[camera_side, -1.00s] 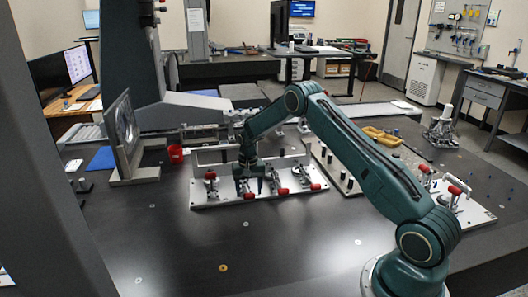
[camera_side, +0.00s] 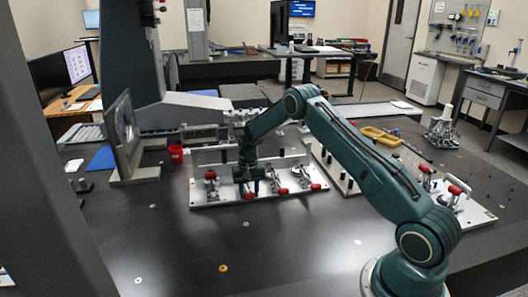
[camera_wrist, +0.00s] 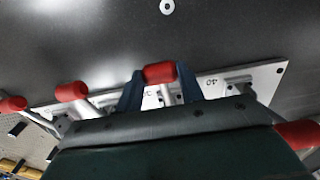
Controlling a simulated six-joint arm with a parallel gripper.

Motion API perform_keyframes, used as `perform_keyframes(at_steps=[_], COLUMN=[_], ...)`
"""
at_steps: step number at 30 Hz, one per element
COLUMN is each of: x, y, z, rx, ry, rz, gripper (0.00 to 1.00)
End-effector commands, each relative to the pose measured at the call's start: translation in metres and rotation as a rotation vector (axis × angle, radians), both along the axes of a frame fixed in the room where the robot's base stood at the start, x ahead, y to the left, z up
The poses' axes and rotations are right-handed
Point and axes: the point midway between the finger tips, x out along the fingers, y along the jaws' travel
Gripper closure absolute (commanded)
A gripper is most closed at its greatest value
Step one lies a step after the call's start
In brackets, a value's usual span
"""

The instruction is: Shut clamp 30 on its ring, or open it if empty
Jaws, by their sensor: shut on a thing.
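A silver fixture plate (camera_side: 222,201) carries a row of toggle clamps with red handles. My gripper (camera_side: 250,191) is low over the plate, at the second clamp from the left. In the wrist view my gripper (camera_wrist: 160,80) has its two blue fingers on either side of a red clamp handle (camera_wrist: 160,72), shut on it. A plate label beside it, partly covered, seems to start with a 3; the label to its right (camera_wrist: 211,82) appears to read 40 upside down. The jaw of the gripped clamp and any ring under it are hidden by my gripper.
Neighbouring red handles (camera_wrist: 72,92) stand close on both sides. A second plate with pegs and red-handled clamps (camera_side: 470,212) lies to the right, with a yellow tray (camera_side: 381,137) behind. A red cup (camera_side: 175,154) stands at left. The table front is clear, except for a small orange ring (camera_side: 223,267).

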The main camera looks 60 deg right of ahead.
Motion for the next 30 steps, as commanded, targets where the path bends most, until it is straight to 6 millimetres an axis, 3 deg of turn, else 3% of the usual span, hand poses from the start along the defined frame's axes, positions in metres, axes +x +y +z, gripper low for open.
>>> perform_keyframes(at_steps=[30], x=[0.014], y=[-0.005], z=[0.019], rx=[0.184], ry=[0.167], rz=[0.005], gripper=[1.00])
